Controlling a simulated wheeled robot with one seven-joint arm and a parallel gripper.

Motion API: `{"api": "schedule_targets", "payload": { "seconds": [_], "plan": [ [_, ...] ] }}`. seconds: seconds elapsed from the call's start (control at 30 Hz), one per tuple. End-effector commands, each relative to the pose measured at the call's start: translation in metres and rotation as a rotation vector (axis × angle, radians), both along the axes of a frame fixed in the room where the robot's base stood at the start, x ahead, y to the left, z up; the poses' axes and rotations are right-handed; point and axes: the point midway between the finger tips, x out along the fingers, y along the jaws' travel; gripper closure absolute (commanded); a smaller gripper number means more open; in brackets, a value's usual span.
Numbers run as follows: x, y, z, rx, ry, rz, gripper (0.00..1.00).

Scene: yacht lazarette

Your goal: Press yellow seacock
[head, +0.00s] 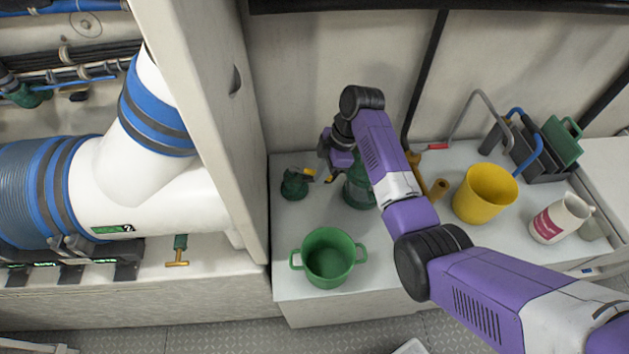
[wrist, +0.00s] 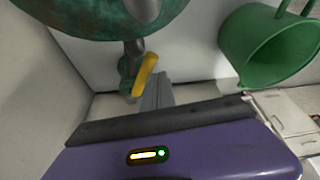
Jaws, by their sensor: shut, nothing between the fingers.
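The seacock with a yellow lever shows in the head view as a green body (head: 294,186) on the white counter, left of my gripper. Its yellow lever (head: 310,172) sticks out toward my fingers. In the wrist view the yellow lever (wrist: 146,74) stands tilted, just beyond my grey fingers. My gripper (head: 328,177) is shut and empty, pointing down close to the lever; its fingers also show in the wrist view (wrist: 156,93). I cannot tell whether fingers and lever touch. Another green body (head: 357,191) is partly hidden behind my arm.
A green pot (head: 329,258) stands at the counter's front; it also shows in the wrist view (wrist: 262,50). A yellow bucket (head: 484,194), a white jug (head: 560,218) and a dark caddy (head: 536,152) stand to the right. A pale wall panel (head: 215,110) bounds the left side.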

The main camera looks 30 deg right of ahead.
Motion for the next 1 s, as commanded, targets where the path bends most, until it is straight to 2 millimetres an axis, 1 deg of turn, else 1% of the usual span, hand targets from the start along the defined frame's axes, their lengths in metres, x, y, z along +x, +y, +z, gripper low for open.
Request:
{"api": "schedule_targets", "payload": {
  "seconds": [0.1, 0.33, 0.5, 0.7, 1.0],
  "plan": [
    [0.004, -0.009, -0.002, 0.0, 0.0, -0.002, 1.0],
    [0.013, -0.02, -0.003, 0.0, -0.001, -0.001, 1.0],
    [0.02, -0.026, -0.003, -0.001, 0.0, 0.116, 1.0],
    [0.026, -0.03, -0.002, -0.001, 0.0, 0.211, 1.0],
    [0.032, -0.034, 0.0, -0.005, -0.008, 0.263, 1.0]
  ]
}}
